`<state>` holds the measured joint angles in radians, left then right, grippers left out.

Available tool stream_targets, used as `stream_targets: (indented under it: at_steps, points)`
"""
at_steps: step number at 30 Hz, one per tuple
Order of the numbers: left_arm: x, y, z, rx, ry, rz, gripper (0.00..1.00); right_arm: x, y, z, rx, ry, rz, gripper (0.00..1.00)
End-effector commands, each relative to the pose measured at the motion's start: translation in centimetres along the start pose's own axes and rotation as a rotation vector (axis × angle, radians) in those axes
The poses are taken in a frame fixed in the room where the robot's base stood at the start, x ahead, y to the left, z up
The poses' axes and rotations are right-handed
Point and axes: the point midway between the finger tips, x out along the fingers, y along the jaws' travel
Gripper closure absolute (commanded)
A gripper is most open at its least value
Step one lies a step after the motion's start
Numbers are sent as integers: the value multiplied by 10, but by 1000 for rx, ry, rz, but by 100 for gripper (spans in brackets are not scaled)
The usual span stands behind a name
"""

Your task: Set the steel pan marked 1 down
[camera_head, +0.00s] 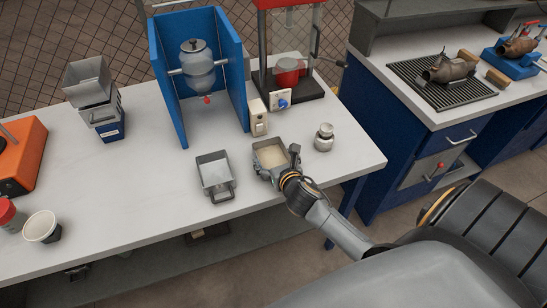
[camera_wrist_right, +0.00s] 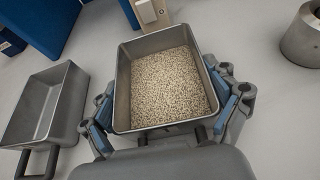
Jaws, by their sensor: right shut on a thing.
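A steel pan (camera_head: 270,154) filled with pale granules is at the front right of the white bench; no number can be read on it. In the right wrist view the pan (camera_wrist_right: 124,90) sits level between the blue-padded fingers of my right gripper (camera_wrist_right: 172,108). My right gripper (camera_head: 280,170) is shut on this pan from its front side. I cannot tell whether the pan's base touches the bench top. A second steel pan (camera_head: 214,172), empty, stands just to its left; it also shows in the right wrist view (camera_wrist_right: 50,100). My left gripper is out of view.
A small beige switch box (camera_head: 258,118) stands close behind the held pan. A steel weight-like jar (camera_head: 324,137) stands to its right. A blue stand (camera_head: 172,90) with a steel vessel is behind. The bench (camera_head: 130,195) is clear left of the empty pan.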

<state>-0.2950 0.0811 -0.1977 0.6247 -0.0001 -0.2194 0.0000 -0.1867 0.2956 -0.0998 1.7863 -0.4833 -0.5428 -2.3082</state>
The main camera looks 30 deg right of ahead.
Motion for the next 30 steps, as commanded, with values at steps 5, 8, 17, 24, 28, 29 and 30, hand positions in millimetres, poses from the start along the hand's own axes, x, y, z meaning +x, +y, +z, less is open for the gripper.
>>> stream_targets:
  at_steps: [5, 8, 17, 24, 28, 29, 30]
  points:
    - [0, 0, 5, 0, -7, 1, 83, 0, 0, -1, 0, 0, 0, 0]
    - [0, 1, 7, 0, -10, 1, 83, 0, 0, -1, 0, 0, 0, 0]
    - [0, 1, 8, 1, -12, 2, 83, -6, 0, 0, -1, 1, 1, 0]
    - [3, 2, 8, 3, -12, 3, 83, -47, 0, -1, -3, 2, 2, 0]
    - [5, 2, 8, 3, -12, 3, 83, -74, 0, 0, -3, 1, 2, 0]
    - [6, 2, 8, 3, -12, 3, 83, -80, 0, -1, -2, 2, 2, 0]
    - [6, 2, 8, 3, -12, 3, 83, -88, 0, 0, -1, 2, 1, 0]
